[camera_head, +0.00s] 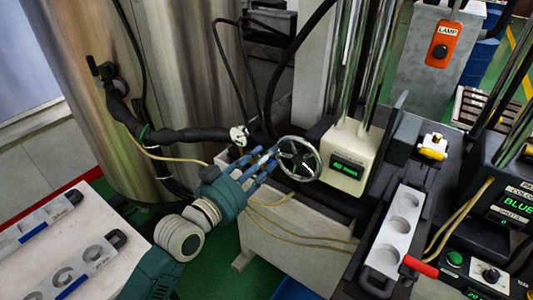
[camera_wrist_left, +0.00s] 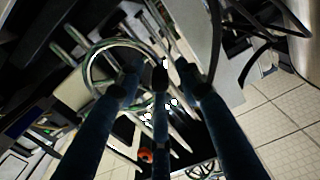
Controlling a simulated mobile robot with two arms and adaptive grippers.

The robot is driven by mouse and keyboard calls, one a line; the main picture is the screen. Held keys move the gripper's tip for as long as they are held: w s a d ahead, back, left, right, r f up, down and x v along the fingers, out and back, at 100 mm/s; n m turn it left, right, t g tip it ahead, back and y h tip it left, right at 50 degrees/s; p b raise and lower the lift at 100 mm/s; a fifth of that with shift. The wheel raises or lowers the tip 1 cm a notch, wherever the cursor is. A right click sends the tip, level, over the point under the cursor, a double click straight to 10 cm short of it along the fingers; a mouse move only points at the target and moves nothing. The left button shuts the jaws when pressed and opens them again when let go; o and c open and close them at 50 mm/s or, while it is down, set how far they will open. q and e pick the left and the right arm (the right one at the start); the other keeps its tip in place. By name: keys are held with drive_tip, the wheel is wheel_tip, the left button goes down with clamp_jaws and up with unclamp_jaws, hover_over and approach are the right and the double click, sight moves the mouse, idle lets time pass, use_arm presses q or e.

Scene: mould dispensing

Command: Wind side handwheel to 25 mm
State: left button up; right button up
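The side handwheel (camera_head: 298,158) is a spoked metal wheel on the left side of the white-fronted unit, whose green display (camera_head: 346,170) appears to read 40 mm. My left gripper (camera_head: 272,156) has blue fingers reaching to the wheel's left rim. In the left wrist view, the wheel's ring (camera_wrist_left: 88,68) shows behind the fingertips of my left gripper (camera_wrist_left: 158,75). The fingers lean inward with gaps between them. I cannot tell whether they are closed on the rim or a handle. My right gripper is not in view.
A white mould tray (camera_head: 395,235) with round cavities lies right of the unit. More trays (camera_head: 75,275) lie on the left table. Steel tanks (camera_head: 190,60) stand behind my left arm. Loose cables hang near the wheel. An orange lamp box (camera_head: 444,43) is at upper right.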

use_arm(q)
drive_tip(key=shift+w+d+r, duration=0.1)
drive_tip(key=shift+w+d, duration=0.2)
drive_tip(key=shift+w, duration=0.05)
drive_tip(key=shift+w+d, duration=0.1)
drive_tip(key=c, duration=0.4)
clamp_jaws()
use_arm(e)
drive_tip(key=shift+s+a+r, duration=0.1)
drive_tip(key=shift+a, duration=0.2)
use_arm(q)
drive_tip(key=shift+f, duration=0.2)
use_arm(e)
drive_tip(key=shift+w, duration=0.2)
